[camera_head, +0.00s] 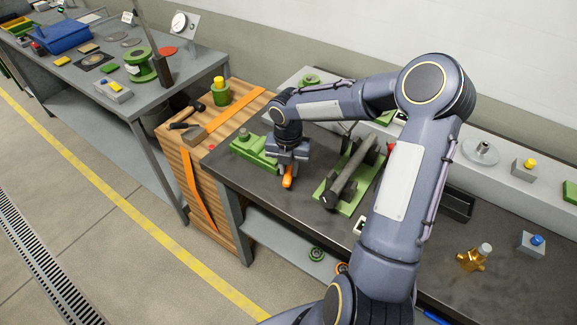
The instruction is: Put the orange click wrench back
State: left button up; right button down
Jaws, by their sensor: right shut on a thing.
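The orange click wrench (287,181) shows as a short orange end below my right gripper (287,166). My right gripper points down and is shut on it, over the dark tabletop. The rest of the wrench is hidden behind the gripper, and I cannot tell whether it touches the table. My right arm reaches in from the lower right and covers part of the bench. My left gripper does not show.
A green fixture (254,151) stands just left of the gripper. A green cradle with a dark shaft (345,187) lies to its right. A wooden block table (212,165) stands at left. Brass fitting (473,258) and blue-button box (532,245) sit at right.

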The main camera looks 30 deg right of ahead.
jog(key=shift+f, duration=0.1)
jog(key=c, duration=1.3)
grip_release()
jog(key=shift+o, duration=0.2)
notch_tip(320, 180, up, 11)
jog(key=s+a+r+m+t, duration=0.1)
jog(key=s+a+r+m, duration=0.35)
jog(key=s+m, duration=0.25)
jog(key=s+a+f+m+t+y, duration=0.1)
jog(key=s+a+m+t+y, duration=0.1)
jog(key=s+m, duration=0.5)
jog(key=s+a+f+m+t+y, duration=0.1)
jog(key=s+a+m, duration=0.4)
jog(key=m, duration=0.9)
jog(key=shift+s+m+t+y, duration=0.45)
jog(key=shift+s+t, duration=0.25)
jog(key=shift+s, duration=1.1)
